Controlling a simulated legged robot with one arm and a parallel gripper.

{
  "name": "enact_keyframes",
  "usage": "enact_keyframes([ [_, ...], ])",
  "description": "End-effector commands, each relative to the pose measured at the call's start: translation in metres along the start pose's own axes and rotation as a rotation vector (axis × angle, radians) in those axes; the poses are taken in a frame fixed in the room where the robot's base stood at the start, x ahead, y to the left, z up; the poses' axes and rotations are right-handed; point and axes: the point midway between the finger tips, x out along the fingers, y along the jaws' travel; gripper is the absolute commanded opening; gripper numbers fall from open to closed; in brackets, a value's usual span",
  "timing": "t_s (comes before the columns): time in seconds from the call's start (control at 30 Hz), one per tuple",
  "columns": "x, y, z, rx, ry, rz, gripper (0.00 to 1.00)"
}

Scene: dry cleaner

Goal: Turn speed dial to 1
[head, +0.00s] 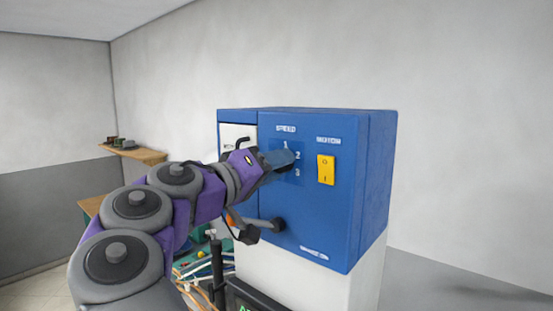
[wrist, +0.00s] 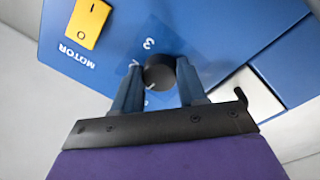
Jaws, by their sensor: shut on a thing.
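The speed dial (wrist: 159,72) is a round black knob on the blue machine face, seen in the wrist view. My gripper (wrist: 158,84) has one finger on each side of it and is shut on it. In the head view my gripper (head: 284,158) reaches the panel from the left and hides the dial. In the wrist view the 3 (wrist: 149,44) is clear, and the other marks are partly covered. I cannot tell where the dial points.
The blue machine (head: 340,220) stands on a white base. A yellow motor switch (head: 326,170) is right of the dial, also seen in the wrist view (wrist: 88,22). A dark knob with a grey lever (head: 278,224) sits below. A wooden shelf (head: 140,154) is on the wall at left.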

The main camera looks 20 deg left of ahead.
Motion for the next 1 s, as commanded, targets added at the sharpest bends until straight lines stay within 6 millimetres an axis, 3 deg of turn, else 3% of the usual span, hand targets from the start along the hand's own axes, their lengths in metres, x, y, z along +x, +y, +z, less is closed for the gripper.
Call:
enact_keyframes([
  [0.3,-0.0014,0.0003,-0.0014,-0.136,0.013,0.0,0.11],
  [0.87,-0.001,-0.0011,-0.0011,-0.169,0.016,-0.001,0.11],
  [0.9,-0.001,-0.0012,-0.0011,-0.169,0.016,-0.001,0.42],
  [1.0,-0.0006,-0.001,-0.001,-0.169,0.015,-0.001,0.52],
])
